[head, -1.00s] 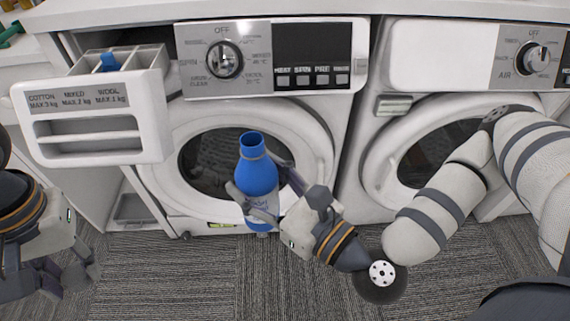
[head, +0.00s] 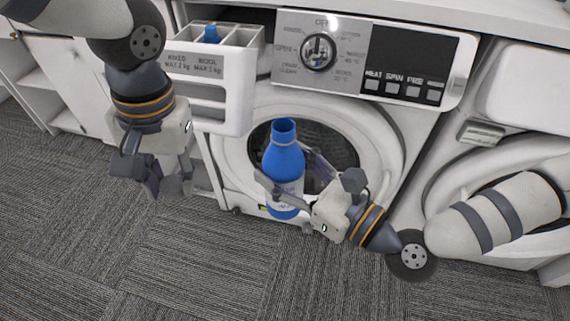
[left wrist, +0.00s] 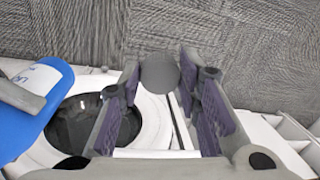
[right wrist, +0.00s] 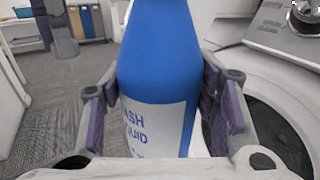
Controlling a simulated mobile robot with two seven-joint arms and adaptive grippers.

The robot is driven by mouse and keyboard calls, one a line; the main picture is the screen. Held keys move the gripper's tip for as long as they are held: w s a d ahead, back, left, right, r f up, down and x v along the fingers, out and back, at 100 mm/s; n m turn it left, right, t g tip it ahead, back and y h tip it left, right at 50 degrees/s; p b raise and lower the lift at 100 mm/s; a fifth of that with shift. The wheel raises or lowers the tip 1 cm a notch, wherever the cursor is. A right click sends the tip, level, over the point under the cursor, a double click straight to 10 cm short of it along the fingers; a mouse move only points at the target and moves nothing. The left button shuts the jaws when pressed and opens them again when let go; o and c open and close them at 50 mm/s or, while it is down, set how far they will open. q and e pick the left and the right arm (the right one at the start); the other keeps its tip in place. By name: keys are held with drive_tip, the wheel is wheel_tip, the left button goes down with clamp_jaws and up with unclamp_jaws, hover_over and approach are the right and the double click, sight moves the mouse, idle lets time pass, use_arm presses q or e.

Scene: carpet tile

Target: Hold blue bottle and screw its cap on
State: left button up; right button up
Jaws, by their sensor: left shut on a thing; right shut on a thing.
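The blue bottle (head: 284,165) is upright with a bare, open neck and a pale label. My right gripper (head: 287,192) is shut around its body and holds it in front of the washer door. It fills the middle of the right wrist view (right wrist: 160,60), between both fingers. My left gripper (head: 160,190) points down, left of the bottle and apart from it. In the left wrist view a round grey piece, apparently the cap (left wrist: 160,73), sits between its fingertips. The bottle shows at the left edge there (left wrist: 42,108). The cap cannot be made out in the head view.
The washer's detergent drawer (head: 212,95) is pulled out, just right of my left arm and above the bottle's left side. The washer (head: 232,150) stands behind the bottle, with a second machine (head: 440,178) at right. The carpet (head: 180,270) in front is clear.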

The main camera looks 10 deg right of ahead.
sight(282, 127)
use_arm(q)
drive_tip(key=d+r+m, duration=0.2)
drive_tip(key=d+r, duration=0.3)
drive_tip(key=w+d+r+m+h, duration=0.1)
drive_tip(key=d+r, duration=0.4)
drive_tip(key=d, duration=0.1)
drive_tip(key=d+r+m, duration=0.2)
drive_tip(key=d+r, duration=0.4)
drive_tip(key=shift+w+d+m, duration=0.1)
drive_tip(key=shift+w+m, duration=0.15)
drive_tip(key=shift+m, duration=0.05)
drive_tip(key=shift+f, duration=2)
drive_tip(key=shift+s, duration=0.1)
drive_tip(key=shift+f, duration=0.85)
drive_tip(key=shift+f, duration=0.6)
